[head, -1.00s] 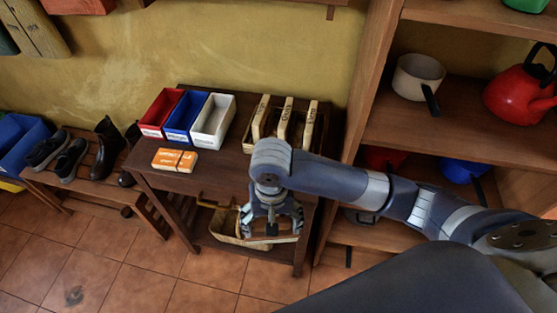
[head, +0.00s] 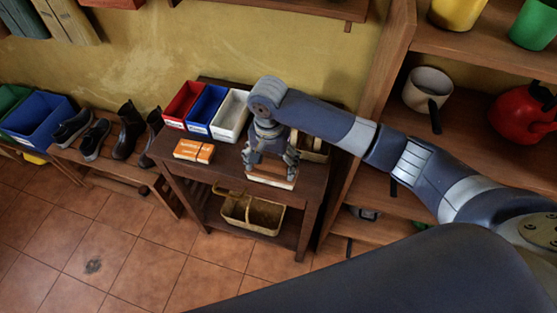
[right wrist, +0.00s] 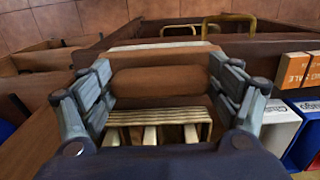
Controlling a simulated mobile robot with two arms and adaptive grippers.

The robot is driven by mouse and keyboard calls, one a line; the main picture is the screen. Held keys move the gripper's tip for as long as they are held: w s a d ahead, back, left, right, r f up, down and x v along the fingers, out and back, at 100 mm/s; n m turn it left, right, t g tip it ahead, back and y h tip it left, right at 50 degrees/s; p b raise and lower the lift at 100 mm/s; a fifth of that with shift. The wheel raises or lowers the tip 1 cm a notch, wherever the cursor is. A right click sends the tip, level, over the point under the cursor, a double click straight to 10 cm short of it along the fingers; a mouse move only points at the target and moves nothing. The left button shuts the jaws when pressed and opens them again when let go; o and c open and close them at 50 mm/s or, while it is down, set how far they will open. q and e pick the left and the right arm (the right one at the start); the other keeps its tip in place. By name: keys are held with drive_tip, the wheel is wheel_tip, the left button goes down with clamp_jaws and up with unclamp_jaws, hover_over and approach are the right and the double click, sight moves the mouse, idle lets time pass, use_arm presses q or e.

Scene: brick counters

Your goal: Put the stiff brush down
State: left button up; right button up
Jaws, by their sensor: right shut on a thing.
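In the head view my right gripper (head: 271,164) points down over the small brown table (head: 225,178). It is shut on the stiff brush (head: 272,178), which shows as a brown wooden block with a pale lower edge. In the right wrist view the brown block (right wrist: 165,82) lies between the two fingers of the gripper (right wrist: 165,95). The brush is low over the front right of the tabletop; I cannot tell whether it touches the wood. The fingers hide part of it. My left gripper is not in view.
Red (head: 184,104), blue (head: 206,110) and white (head: 230,115) bins stand left of the gripper. Orange boxes (head: 194,150) lie in front of them. A slatted wooden holder (right wrist: 160,117) is close behind the brush. A basket (head: 252,213) sits on the lower shelf.

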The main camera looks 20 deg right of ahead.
drive_tip(key=shift+w+d, duration=0.85)
drive_tip(key=shift+d, duration=0.2)
drive_tip(key=f, duration=0.1)
drive_tip(key=f+p, duration=0.1)
drive_tip(key=f, duration=0.1)
drive_tip(key=shift+w+d, duration=0.2)
drive_tip(key=shift+d, duration=0.1)
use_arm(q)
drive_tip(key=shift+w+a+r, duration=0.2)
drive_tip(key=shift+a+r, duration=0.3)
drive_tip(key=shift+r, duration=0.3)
use_arm(e)
drive_tip(key=shift+f, duration=0.4)
drive_tip(key=shift+f, duration=0.1)
drive_tip(key=o, duration=0.9)
drive_tip(key=shift+c, duration=0.2)
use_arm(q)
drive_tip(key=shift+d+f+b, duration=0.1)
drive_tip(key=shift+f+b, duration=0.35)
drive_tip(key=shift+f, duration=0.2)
use_arm(e)
wheel_tip(320, 180, up, 12)
drive_tip(key=shift+a, duration=0.15)
